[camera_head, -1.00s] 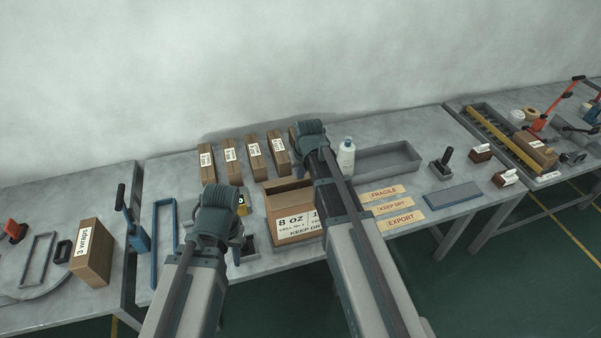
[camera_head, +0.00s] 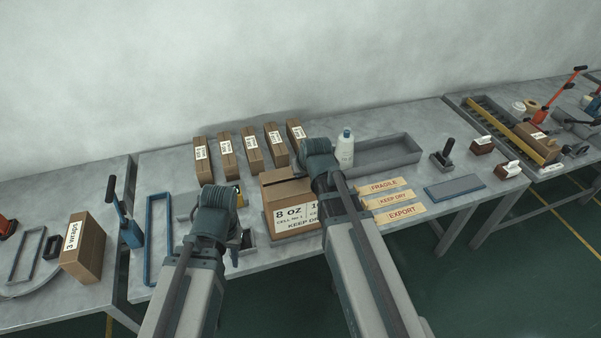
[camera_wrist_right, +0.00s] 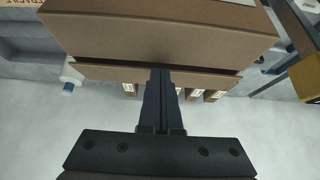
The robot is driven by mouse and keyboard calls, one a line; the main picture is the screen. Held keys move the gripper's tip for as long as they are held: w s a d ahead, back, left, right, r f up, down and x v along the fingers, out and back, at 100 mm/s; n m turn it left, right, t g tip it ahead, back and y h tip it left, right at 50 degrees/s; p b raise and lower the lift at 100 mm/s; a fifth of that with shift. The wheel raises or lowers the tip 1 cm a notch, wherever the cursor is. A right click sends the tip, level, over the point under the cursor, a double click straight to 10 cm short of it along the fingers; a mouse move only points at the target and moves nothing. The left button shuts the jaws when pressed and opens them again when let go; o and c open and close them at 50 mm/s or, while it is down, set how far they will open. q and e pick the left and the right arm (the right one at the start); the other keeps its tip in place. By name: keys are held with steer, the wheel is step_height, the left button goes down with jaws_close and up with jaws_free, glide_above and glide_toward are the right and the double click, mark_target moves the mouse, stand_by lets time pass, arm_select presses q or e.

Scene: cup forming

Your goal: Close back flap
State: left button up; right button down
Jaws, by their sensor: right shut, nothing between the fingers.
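The open carton (camera_head: 290,218), labelled "8 OZ", stands at the middle of the bench. In the head view a brown flap (camera_head: 286,192) now lies across much of its top. In the right wrist view a broad cardboard panel (camera_wrist_right: 160,35) fills the top, with a dark gap below it and a second cardboard edge. My right gripper (camera_wrist_right: 160,78) is shut and empty, its tips at that edge; whether they touch is unclear. In the head view my right arm hides the carton's right side. My left gripper (camera_head: 214,205) is left of the carton, its fingers hidden.
Several narrow boxes (camera_head: 251,150) stand in a row behind the carton. A white bottle (camera_head: 345,148) and a grey tray (camera_head: 386,154) are behind and to the right. Label strips (camera_head: 388,200) lie right of my right arm. A blue frame (camera_head: 158,240) lies to the left.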

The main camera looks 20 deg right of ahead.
arm_select(q)
steer(key=shift+r, duration=0.15)
arm_select(e)
steer(key=shift+r, duration=0.15)
arm_select(q)
steer(key=shift+r+p, duration=0.65)
steer(key=shift+p, duration=0.1)
arm_select(e)
steer(key=shift+r, duration=0.65)
